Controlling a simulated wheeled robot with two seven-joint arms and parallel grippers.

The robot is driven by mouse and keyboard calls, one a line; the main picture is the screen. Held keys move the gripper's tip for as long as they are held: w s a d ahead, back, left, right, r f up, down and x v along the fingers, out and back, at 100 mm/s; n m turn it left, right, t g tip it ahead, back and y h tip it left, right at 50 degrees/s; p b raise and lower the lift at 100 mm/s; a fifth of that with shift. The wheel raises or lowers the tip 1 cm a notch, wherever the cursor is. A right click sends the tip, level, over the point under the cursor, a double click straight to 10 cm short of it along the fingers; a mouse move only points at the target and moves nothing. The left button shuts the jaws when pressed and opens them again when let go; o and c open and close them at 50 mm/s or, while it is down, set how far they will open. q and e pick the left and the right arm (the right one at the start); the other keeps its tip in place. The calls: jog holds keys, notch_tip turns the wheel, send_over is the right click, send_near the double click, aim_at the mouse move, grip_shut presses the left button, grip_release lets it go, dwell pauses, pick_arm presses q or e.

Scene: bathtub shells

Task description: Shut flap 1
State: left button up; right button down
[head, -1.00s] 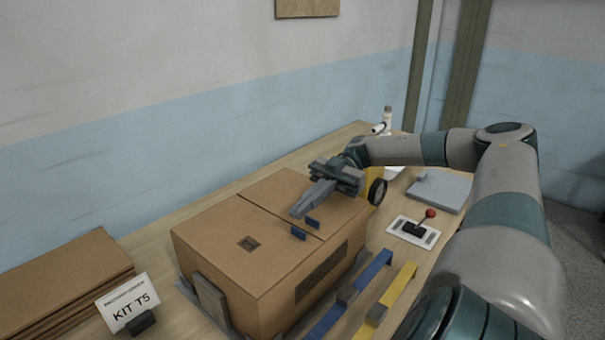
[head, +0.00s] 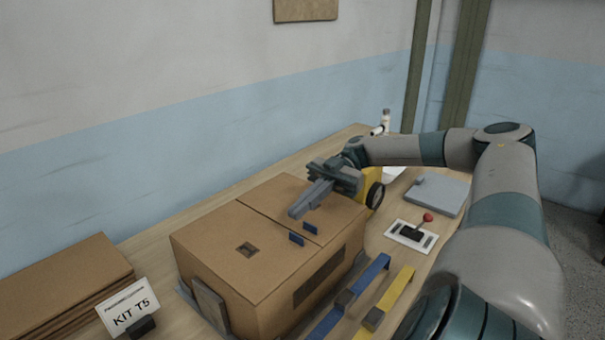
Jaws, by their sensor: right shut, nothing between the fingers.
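A brown cardboard box (head: 208,256) stands on the table with its top panels lying flat and a seam running across the top. I cannot tell which panel is flap 1. My left gripper is not in view.
A blue strip (head: 368,277) and a yellow strip (head: 397,291) lie in front of the box. A red-knobbed lever on a white plate (head: 410,234), a grey plate (head: 440,194) and a yellow tape dispenser (head: 374,190) are to the right. Flat cardboard (head: 65,280) and a KIT T5 sign (head: 128,307) are left.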

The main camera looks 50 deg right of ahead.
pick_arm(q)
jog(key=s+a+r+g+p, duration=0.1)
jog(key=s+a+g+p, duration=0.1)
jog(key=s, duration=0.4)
pick_arm(e)
jog(key=d+b, duration=0.1)
jog(key=d, duration=0.1)
jog(key=d+b, duration=0.1)
jog(key=d, duration=0.2)
jog(key=d+b, duration=0.2)
jog(key=d, duration=0.1)
jog(key=shift+s+d+f, duration=0.2)
jog(key=shift+d+f, duration=0.05)
jog(key=shift+f, duration=0.1)
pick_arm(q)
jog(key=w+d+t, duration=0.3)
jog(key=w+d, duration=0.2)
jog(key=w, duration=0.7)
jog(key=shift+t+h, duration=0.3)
pick_arm(e)
jog(key=shift+s+d+f, duration=0.1)
jog(key=shift+d, duration=0.35)
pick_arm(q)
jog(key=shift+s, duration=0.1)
pick_arm(e)
jog(key=shift+s, duration=0.1)
